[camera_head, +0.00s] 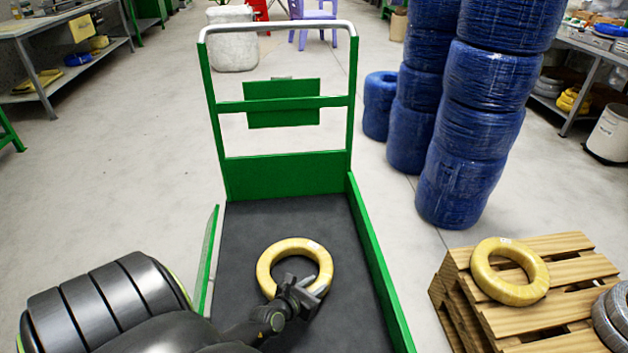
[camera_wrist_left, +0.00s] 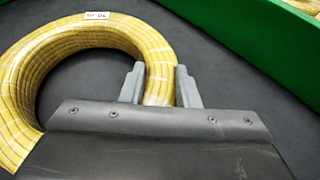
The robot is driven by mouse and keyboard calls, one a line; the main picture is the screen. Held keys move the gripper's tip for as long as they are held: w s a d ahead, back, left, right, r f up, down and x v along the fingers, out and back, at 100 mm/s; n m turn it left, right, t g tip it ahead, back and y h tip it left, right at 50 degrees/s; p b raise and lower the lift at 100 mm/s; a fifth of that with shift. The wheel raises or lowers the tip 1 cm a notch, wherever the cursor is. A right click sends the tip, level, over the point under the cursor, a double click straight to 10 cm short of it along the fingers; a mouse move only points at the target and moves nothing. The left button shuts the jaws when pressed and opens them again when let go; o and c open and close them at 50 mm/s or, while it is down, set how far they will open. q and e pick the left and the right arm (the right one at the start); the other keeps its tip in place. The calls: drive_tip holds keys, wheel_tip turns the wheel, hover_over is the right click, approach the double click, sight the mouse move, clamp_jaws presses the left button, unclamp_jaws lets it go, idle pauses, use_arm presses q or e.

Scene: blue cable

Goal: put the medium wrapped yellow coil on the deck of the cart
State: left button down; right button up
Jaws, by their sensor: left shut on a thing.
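A yellow wrapped coil (camera_head: 273,262) is over the dark deck (camera_head: 250,222) of the green cart (camera_head: 285,176). My left gripper (camera_head: 316,291) is shut on the near right part of its ring. In the left wrist view the two grey fingers (camera_wrist_left: 160,86) stand on either side of the ring of the yellow coil (camera_wrist_left: 60,47), which has a small white label. The coil looks flat and on or just above the deck; I cannot tell whether it touches. Another yellow coil (camera_head: 482,268) lies on a wooden pallet stack at the right. My right gripper is not in view.
Green side rails (camera_head: 373,255) and an upright handle frame (camera_head: 354,90) border the deck. Tall stacks of blue wrapped coils (camera_head: 470,130) stand behind right. The wooden pallet (camera_head: 540,320) also holds grey coils (camera_head: 612,318). The deck beyond the coil is clear.

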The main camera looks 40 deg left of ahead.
use_arm(q)
drive_tip(key=c, duration=1.1)
unclamp_jaws()
drive_tip(key=shift+f, duration=0.1)
drive_tip(key=shift+s, duration=0.1)
drive_tip(key=shift+s, duration=0.2)
drive_tip(key=p+v, duration=0.1)
drive_tip(key=v, duration=0.9)
drive_tip(key=shift+r, duration=0.2)
drive_tip(key=shift+s+d+r, duration=0.1)
drive_tip(key=shift+s+r, duration=0.2)
drive_tip(key=shift+s, duration=0.35)
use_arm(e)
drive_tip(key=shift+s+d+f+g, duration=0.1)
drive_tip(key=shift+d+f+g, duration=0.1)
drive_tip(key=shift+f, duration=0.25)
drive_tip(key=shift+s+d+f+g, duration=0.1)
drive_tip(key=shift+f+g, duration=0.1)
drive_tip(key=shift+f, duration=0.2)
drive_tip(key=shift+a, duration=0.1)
